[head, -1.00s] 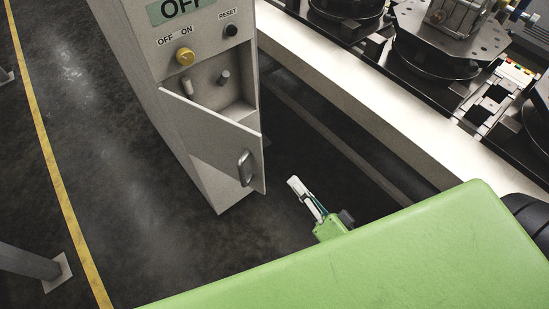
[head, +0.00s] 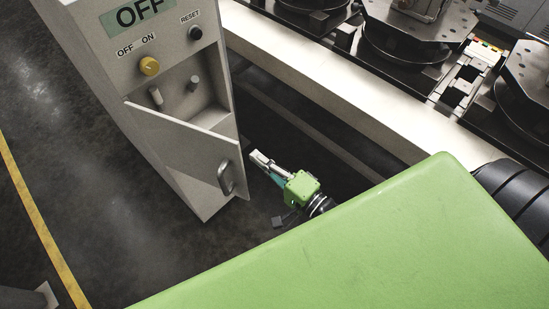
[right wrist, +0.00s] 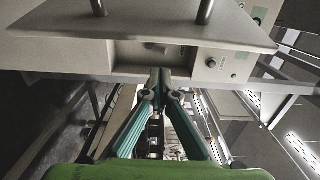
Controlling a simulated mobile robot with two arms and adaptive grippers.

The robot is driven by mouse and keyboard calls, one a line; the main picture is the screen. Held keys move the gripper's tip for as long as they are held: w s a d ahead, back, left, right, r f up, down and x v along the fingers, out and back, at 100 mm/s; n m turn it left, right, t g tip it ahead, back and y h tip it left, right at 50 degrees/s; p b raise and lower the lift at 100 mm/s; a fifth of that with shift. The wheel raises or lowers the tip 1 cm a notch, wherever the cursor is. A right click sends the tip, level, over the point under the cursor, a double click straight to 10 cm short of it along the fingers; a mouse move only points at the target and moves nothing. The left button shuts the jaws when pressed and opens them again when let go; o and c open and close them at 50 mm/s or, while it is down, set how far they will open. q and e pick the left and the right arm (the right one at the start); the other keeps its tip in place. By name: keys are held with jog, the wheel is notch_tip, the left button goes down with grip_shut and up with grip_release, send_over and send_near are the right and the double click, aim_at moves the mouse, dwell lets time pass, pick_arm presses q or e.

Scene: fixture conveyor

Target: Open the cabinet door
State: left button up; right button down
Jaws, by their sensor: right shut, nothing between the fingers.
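The grey cabinet (head: 175,50) stands at the left of the head view. Its door (head: 180,143) is partly open, with the handle edge swung out and the recess showing above it. A metal bar handle (head: 226,178) is on the door's outer face. My right gripper (head: 254,155) is shut and empty, just right of the door's free edge, apart from the handle. In the right wrist view, the shut fingertips (right wrist: 160,76) are near the door panel (right wrist: 150,36), and the handle's posts (right wrist: 205,10) show at the top edge. My left gripper is not in view.
A yellow knob (head: 149,66) and a black reset button (head: 195,33) are on the cabinet front. Pegs (head: 193,84) stick out in the recess. A conveyor with a pale side rail (head: 330,85) runs along the right. Dark floor lies left of the cabinet.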

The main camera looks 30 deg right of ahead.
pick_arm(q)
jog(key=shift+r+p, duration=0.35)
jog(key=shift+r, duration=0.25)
pick_arm(e)
jog(key=shift+s+a+f, duration=0.15)
jog(key=shift+s+a, duration=1.2)
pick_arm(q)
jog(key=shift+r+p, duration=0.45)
pick_arm(e)
jog(key=s+a, duration=0.4)
jog(key=a, duration=0.3)
jog(key=shift+s, duration=0.4)
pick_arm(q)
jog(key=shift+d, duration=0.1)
pick_arm(e)
jog(key=shift+d, duration=0.15)
